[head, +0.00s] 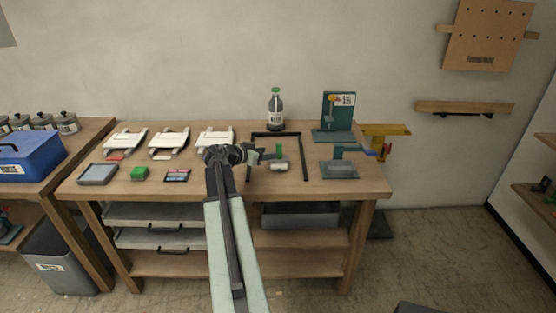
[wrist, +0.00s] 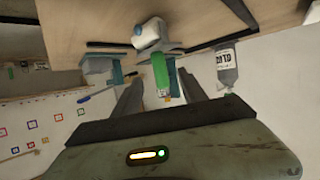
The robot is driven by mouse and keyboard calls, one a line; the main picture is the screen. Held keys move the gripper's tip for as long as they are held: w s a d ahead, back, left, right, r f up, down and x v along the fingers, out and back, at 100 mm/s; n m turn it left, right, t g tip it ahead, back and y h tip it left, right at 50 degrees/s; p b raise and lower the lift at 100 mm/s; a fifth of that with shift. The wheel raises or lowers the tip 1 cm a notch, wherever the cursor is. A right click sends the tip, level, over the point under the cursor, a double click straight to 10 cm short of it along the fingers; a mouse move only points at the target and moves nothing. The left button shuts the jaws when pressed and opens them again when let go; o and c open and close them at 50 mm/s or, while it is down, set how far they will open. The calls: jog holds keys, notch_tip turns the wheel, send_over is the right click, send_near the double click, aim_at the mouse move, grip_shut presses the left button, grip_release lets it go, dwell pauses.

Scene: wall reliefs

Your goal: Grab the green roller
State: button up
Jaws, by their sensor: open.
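The green roller (head: 279,149) stands upright above a small whitish base (head: 280,166) on the wooden bench, inside a black frame. My gripper (head: 264,155) is open, just left of the roller in the head view. In the wrist view my gripper (wrist: 160,82) has a finger on either side of the roller, with visible space; I cannot tell whether the roller is fully between them.
The black frame (head: 305,158) surrounds the roller's spot. A bottle with a green cap (head: 275,112) stands behind it. A dark green stand (head: 338,112) and a grey-green device (head: 340,169) are at right.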

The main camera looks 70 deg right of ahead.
aim_at(277, 151)
jog(key=b+x, duration=0.3)
jog(key=x, duration=0.5)
jog(key=shift+s+d+r, duration=0.1)
jog(key=shift+r, duration=0.1)
grip_shut()
